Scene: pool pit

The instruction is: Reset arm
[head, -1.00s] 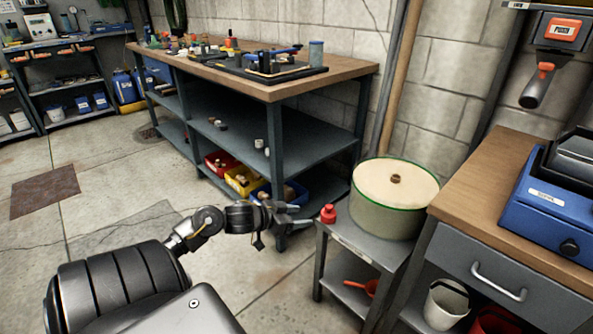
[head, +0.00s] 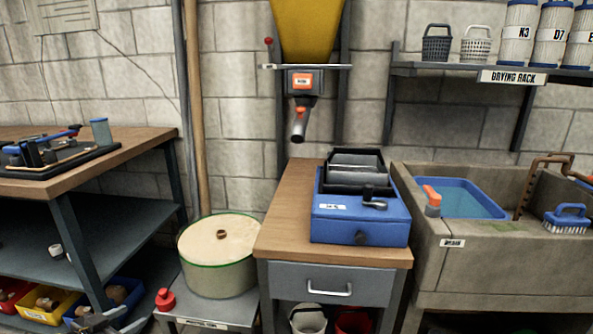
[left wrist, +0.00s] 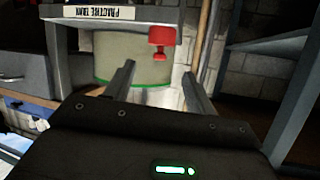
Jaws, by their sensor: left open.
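My left gripper (head: 100,321) shows only in part at the bottom left edge of the head view, in front of the lower shelf with the colored bins. In the left wrist view my left gripper (left wrist: 160,82) has its two fingers spread apart with nothing between them. That view is upside down. Beyond the fingers are a round cream drum (left wrist: 120,60) with a green rim and a red knobbed object (left wrist: 162,38). My right gripper is in neither view.
The drum (head: 218,270) and red object (head: 165,299) sit on a low grey stand (head: 205,317). A wooden-topped cabinet (head: 285,215) bears a blue machine (head: 360,228). A stone sink (head: 470,262) stands right, a workbench (head: 110,150) left.

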